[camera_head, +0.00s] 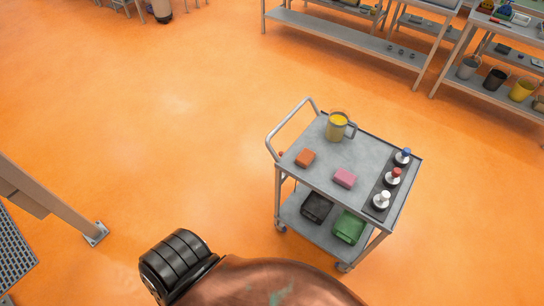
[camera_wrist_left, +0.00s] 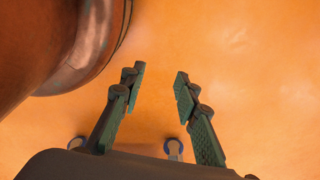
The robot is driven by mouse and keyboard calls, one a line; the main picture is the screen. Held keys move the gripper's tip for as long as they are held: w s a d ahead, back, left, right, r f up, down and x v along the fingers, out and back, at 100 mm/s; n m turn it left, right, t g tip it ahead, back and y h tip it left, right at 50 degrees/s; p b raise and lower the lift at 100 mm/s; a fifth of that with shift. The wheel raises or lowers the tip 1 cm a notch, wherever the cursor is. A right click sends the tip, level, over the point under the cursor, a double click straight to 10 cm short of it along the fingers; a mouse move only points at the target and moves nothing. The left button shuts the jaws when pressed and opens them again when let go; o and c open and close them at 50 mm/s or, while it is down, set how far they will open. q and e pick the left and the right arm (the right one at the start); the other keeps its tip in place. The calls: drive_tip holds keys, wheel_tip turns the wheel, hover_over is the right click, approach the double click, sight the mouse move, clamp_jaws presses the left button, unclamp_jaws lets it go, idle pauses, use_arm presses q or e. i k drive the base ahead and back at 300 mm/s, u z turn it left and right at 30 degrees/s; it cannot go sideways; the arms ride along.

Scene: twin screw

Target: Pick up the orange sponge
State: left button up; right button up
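The orange sponge (camera_head: 305,157) lies on the top shelf of a grey cart (camera_head: 325,185), near its left edge by the push handle. A pink sponge (camera_head: 345,178) lies to its right on the same shelf. In the left wrist view my left gripper (camera_wrist_left: 160,84) is open with nothing between its fingers, above the orange floor. The sponge does not show in that view. Neither gripper shows in the head view, and my right gripper is in neither view.
A jug of yellow liquid (camera_head: 338,126) stands behind the orange sponge. Several capped bottles (camera_head: 393,177) stand on a dark mat at the cart's right. Black (camera_head: 317,206) and green (camera_head: 349,227) bins sit on the lower shelf.

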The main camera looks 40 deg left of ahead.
sight(307, 155)
drive_tip(key=u, duration=0.4)
drive_tip(key=i, duration=1)
